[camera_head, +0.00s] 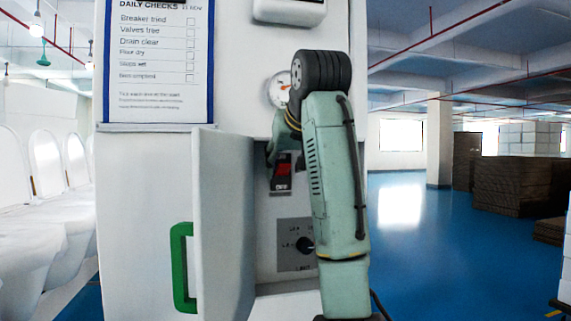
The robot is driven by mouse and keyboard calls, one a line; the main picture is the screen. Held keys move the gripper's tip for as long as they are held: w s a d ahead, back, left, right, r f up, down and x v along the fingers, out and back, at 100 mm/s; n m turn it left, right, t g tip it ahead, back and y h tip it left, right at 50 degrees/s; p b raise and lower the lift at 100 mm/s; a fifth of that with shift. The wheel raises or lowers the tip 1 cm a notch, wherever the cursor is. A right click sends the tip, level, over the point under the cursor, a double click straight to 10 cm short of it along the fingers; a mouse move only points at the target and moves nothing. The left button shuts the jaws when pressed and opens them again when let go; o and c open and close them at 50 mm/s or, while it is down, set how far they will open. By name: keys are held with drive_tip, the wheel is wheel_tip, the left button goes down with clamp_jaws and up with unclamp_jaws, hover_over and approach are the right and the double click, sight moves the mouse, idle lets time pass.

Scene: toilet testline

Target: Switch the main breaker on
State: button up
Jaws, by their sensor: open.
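The main breaker (281,180) is a dark block with a red part and a white "OFF" label, mounted inside the open wall cabinet. My gripper (282,156) is at the top of the cabinet opening, just above the breaker and partly hidden by my own arm. Its fingers are open and seem to point in toward the breaker. I cannot tell whether they touch it. Nothing shows held between them.
The cabinet door (222,220) stands open on the left, with a green handle (182,267). A grey panel with a black knob (304,244) sits below the breaker. A round gauge (278,91) is above. Blue floor (400,240) is clear at right; stacked boxes (510,170) stand farther back.

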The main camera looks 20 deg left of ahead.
drive_tip(key=v, duration=1.2)
idle(0.3)
